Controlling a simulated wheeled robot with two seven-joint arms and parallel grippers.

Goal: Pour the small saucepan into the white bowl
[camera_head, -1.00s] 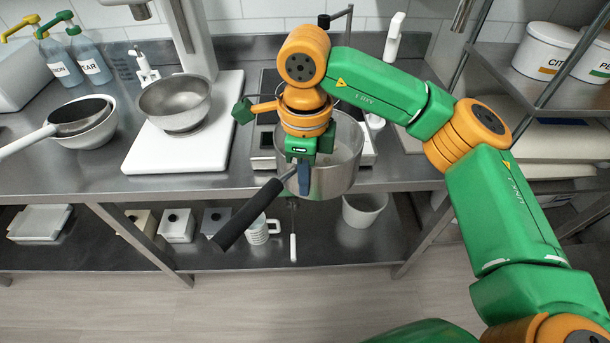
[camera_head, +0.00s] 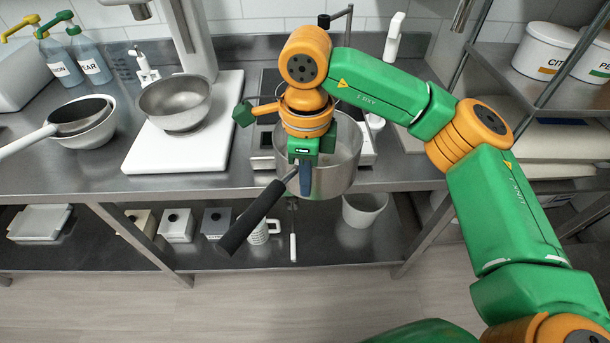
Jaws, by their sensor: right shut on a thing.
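A steel pan (camera_head: 335,182) with a long black handle (camera_head: 252,217) is at the front of the hotplate, partly hidden by my right arm. My right gripper (camera_head: 304,185) points down and is shut on the handle near the pan's wall. The pan looks upright; I cannot tell whether it touches the hotplate. A white bowl (camera_head: 88,138) stands on the counter at the left. A smaller pan with a dark inside (camera_head: 80,115) and a white handle (camera_head: 25,142) rests in or on this bowl. My left gripper is not in view.
A steel mixing bowl (camera_head: 175,103) stands on a white board (camera_head: 165,155) between the white bowl and the hotplate (camera_head: 262,155). Pump bottles (camera_head: 92,66) stand at the back left. A rack with white tubs (camera_head: 542,50) is at the right. The lower shelf holds a white bucket (camera_head: 363,212).

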